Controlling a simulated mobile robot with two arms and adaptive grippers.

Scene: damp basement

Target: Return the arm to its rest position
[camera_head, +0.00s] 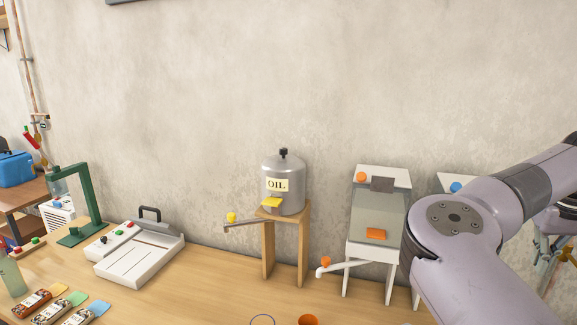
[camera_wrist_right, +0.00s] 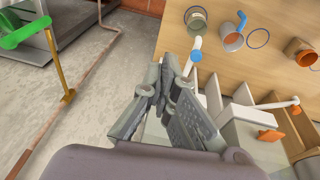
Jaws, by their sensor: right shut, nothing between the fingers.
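My right arm (camera_head: 462,235) comes in from the right edge in the head view, bent, with its grey-lilac links in front of the right part of the table. Its gripper cannot be clearly made out there. In the right wrist view my right gripper (camera_wrist_right: 172,78) is shut and empty, its grey fingers together. It is in front of the table edge, close to the white stands and the blue-tipped spout (camera_wrist_right: 196,55); I cannot tell the exact gap. My left arm and gripper are not in view.
An oil dispenser (camera_head: 283,183) on a wooden stand (camera_head: 267,248) and a clear dispenser (camera_head: 378,215) on a white stand stand at the back. A white tray device (camera_head: 138,255) is at left. Cups (camera_wrist_right: 233,40) lie or stand on the table. Bare floor (camera_wrist_right: 70,95) shows beside the table.

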